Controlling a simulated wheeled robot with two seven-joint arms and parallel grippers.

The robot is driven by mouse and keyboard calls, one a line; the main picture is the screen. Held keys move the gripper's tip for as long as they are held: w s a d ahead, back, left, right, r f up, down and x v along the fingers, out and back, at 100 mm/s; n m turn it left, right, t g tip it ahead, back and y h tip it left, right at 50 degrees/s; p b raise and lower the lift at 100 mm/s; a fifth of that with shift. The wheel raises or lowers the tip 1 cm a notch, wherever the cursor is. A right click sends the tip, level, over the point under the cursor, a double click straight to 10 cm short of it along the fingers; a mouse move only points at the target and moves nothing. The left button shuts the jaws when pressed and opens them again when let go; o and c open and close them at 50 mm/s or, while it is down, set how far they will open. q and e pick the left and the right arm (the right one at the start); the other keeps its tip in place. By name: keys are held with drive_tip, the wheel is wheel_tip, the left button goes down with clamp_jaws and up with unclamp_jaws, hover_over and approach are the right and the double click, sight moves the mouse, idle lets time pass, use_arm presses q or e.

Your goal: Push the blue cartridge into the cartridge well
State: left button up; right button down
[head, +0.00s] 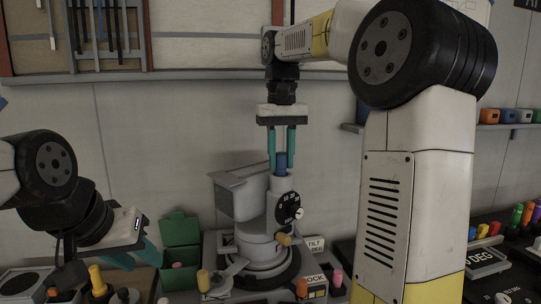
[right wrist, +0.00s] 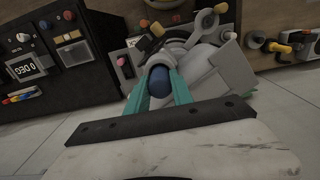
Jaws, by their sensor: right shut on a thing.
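The blue cartridge (head: 281,161) stands upright between the teal fingers of my right gripper (head: 282,150), which is shut on it. In the right wrist view the cartridge's rounded blue end (right wrist: 159,82) shows between the fingers (right wrist: 165,90). The cartridge is at the top of the light grey tilted device (head: 280,190) with a black dial. Its lower end is hidden, so I cannot tell how deep it sits in the well. My left gripper (head: 138,262) is at the lower left, away from the device; its teal fingers are partly visible and their gap is unclear.
A green open box (head: 180,240) stands left of the device. A panel with several coloured knobs (head: 203,280) runs along the front. A dark console (head: 490,262) with coloured pieces is at the right. My right arm covers much of the right side.

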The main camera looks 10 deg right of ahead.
drive_tip(key=shift+f, duration=0.75)
drive_tip(key=c, duration=1)
unclamp_jaws()
drive_tip(key=shift+c, duration=0.2)
drive_tip(key=shift+f, duration=0.1)
wheel_tip(320, 180, up, 8)
drive_tip(key=shift+r, duration=0.1)
